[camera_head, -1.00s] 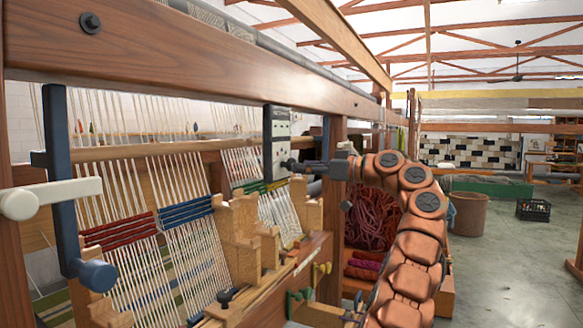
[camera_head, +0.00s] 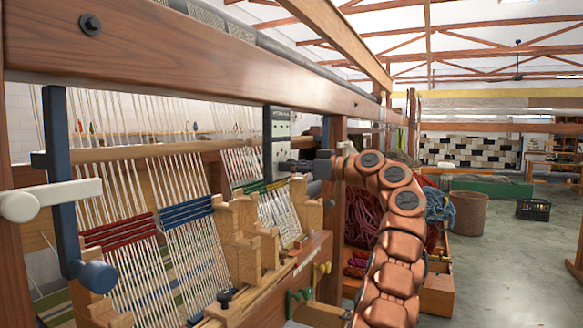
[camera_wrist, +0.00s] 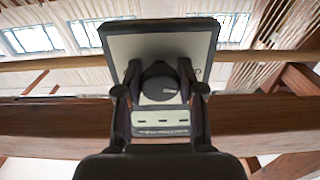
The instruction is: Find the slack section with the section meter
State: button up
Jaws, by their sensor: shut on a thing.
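The section meter (camera_head: 281,130) is a pale plate with a dark blue side, upright among the loom's threads in the head view. My gripper (camera_head: 294,165) is to its right, shut on it. In the wrist view my gripper (camera_wrist: 160,82) grips a dark round part on the front of the meter (camera_wrist: 121,46). The warp shows sections with a red band (camera_head: 118,232), a blue band (camera_head: 185,212) and a green band (camera_head: 266,187). The meter hangs above and beside the green-banded section; I cannot tell whether it touches threads. Its reading is not legible.
The loom's thick top beam (camera_head: 200,58) runs above the meter, and a wooden post (camera_head: 334,140) stands just right of it. Stepped wooden blocks (camera_head: 245,245) stand in front of the threads. A box of red wool (camera_head: 362,218) is behind my arm. Open floor lies right.

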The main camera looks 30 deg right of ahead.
jog(key=c, duration=0.3)
jog(key=shift+a, duration=0.1)
jog(key=shift+r+m, duration=0.2)
jog(key=shift+m, duration=1.4)
jog(key=m+p, duration=0.2)
jog(key=shift+m, duration=0.3)
jog(key=shift+m+p, duration=0.85)
jog(key=shift+m, duration=0.05)
jog(key=shift+f, duration=0.1)
jog(key=o, duration=1.1)
